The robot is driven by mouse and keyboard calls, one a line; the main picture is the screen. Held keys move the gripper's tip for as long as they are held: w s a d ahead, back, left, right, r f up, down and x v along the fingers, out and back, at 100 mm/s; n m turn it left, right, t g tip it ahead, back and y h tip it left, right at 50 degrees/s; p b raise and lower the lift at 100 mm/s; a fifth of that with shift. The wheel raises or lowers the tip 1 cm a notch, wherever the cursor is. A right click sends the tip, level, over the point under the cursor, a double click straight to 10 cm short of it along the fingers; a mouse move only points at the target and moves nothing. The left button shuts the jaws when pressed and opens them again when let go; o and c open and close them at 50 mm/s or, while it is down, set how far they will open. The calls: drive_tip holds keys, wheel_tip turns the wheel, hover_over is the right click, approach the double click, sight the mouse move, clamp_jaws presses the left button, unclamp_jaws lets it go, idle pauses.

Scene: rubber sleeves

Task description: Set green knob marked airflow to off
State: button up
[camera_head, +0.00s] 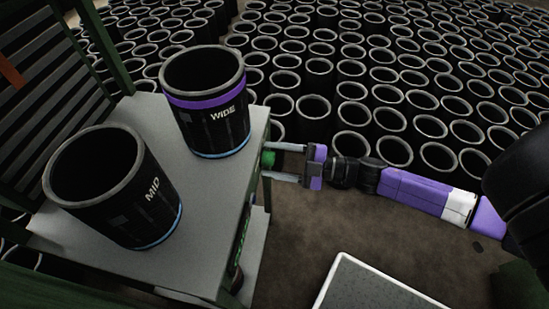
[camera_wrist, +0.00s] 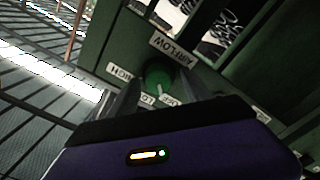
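The green knob (camera_head: 268,158) sits on the side of the grey-topped stand. In the wrist view the knob (camera_wrist: 157,73) is on a dark green panel, with an AIRFLOW label (camera_wrist: 174,48) above it. A HIGH label (camera_wrist: 124,72) is at its left, and LOW and OFF labels are below, partly covered by my fingers. A small pale mark shows at the knob's lower edge; its exact setting is hard to tell. My gripper (camera_head: 275,162) is at the panel with its two fingers apart, on either side of the knob. Contact with the knob is not clear.
Two black sleeves, WIDE (camera_head: 206,105) and MID (camera_head: 113,188), stand on the grey stand top (camera_head: 150,115). Many open black sleeves (camera_head: 352,147) fill the floor behind. A pale-rimmed tray (camera_head: 370,285) lies at the bottom.

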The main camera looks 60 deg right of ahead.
drive_tip(key=v, duration=0.7)
drive_tip(key=shift+s, duration=0.4)
drive_tip(key=shift+d, duration=0.25)
idle(0.3)
